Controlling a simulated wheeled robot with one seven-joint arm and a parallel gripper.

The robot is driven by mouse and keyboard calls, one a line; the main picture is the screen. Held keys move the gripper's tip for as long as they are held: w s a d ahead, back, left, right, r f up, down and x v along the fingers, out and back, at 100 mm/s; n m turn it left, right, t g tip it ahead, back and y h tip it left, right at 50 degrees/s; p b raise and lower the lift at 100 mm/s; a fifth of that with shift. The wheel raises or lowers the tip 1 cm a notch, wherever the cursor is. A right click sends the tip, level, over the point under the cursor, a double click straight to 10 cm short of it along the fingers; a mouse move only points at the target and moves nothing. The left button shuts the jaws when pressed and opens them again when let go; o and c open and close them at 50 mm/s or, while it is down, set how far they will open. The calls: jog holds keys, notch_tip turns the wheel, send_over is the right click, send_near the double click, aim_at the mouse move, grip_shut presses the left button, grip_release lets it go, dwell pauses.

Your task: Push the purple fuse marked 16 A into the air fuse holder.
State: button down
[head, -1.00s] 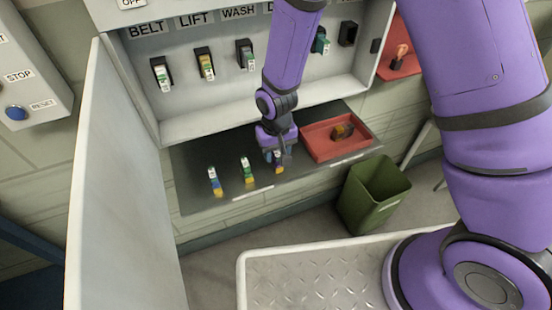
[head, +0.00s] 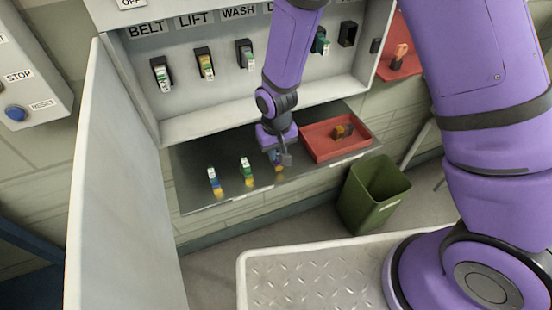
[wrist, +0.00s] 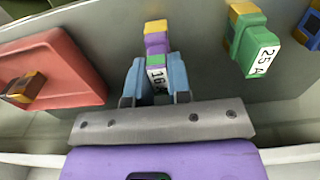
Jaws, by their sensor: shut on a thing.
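The purple fuse marked 16 (wrist: 157,44) stands between the fingers of my gripper (wrist: 156,80) in the wrist view, with green, white and yellow parts around its purple band. My gripper is shut on it. In the head view my gripper (head: 279,157) is at the right part of the grey shelf (head: 225,158), and mostly hides this fuse. I cannot tell whether the fuse still touches the shelf. An empty black holder (head: 348,33) is at the right of the panel. My arm hides its label, so I cannot tell whether it is the air holder.
Two other fuses stand on the shelf, a blue-white one (head: 214,181) and a green one (head: 247,172), marked 25 A in the wrist view. A red tray (head: 365,146) holds a dark-orange fuse. A green bin (head: 365,205) stands below. The open cabinet door (head: 115,190) is left.

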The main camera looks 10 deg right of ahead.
jog(key=shift+r, duration=2.55)
